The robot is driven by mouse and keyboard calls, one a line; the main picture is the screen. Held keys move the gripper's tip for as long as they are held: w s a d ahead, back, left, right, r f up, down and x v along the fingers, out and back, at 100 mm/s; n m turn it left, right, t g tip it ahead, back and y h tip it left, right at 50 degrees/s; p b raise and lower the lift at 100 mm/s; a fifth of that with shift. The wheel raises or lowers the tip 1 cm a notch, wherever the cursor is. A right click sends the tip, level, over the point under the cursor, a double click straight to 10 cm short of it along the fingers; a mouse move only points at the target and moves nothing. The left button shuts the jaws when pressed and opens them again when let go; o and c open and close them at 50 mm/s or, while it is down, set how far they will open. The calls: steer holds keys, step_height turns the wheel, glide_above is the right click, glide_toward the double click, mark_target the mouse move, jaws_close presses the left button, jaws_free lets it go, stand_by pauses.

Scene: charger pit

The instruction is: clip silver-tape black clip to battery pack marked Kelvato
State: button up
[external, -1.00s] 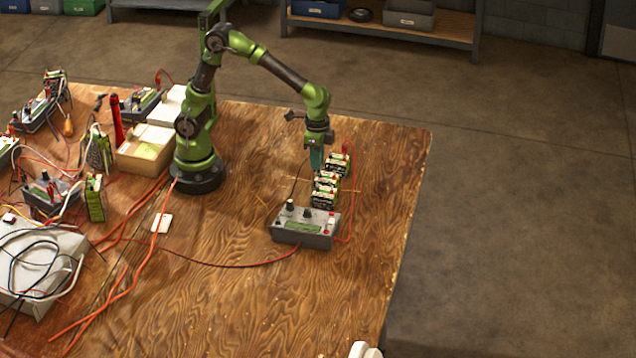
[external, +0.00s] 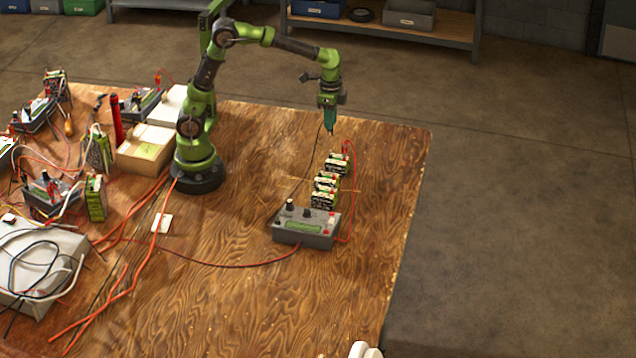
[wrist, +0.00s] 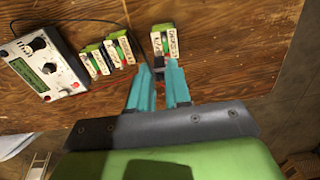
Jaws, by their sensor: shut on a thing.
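My gripper (external: 330,131) is raised above the row of battery packs, with its fingers pointing down. In the wrist view its teal fingers (wrist: 160,76) are closed on a small black clip (wrist: 158,72). A thin black lead runs from the clip side down to the charger. Any silver tape is too small to tell. Three battery packs stand behind the charger: a far pack (external: 337,163), a middle pack (external: 326,181) and a near pack (external: 323,199). The wrist view shows the far pack (wrist: 163,40) just beyond the fingertips. The Kelvato marking cannot be read for certain.
The grey charger (external: 303,232) with knobs and a green display sits in front of the packs. A red lead (external: 351,215) loops along their right side to the far pack. Cluttered chargers and cables fill the table's left. The wooden table (external: 240,300) is mostly clear in front.

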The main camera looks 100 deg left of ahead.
steer(key=shift+a, duration=0.35)
steer(key=shift+f, duration=0.15)
steer(key=shift+f, duration=3.4)
steer(key=shift+f, duration=0.2)
steer(key=o, duration=0.9)
steer(key=shift+o, duration=0.9)
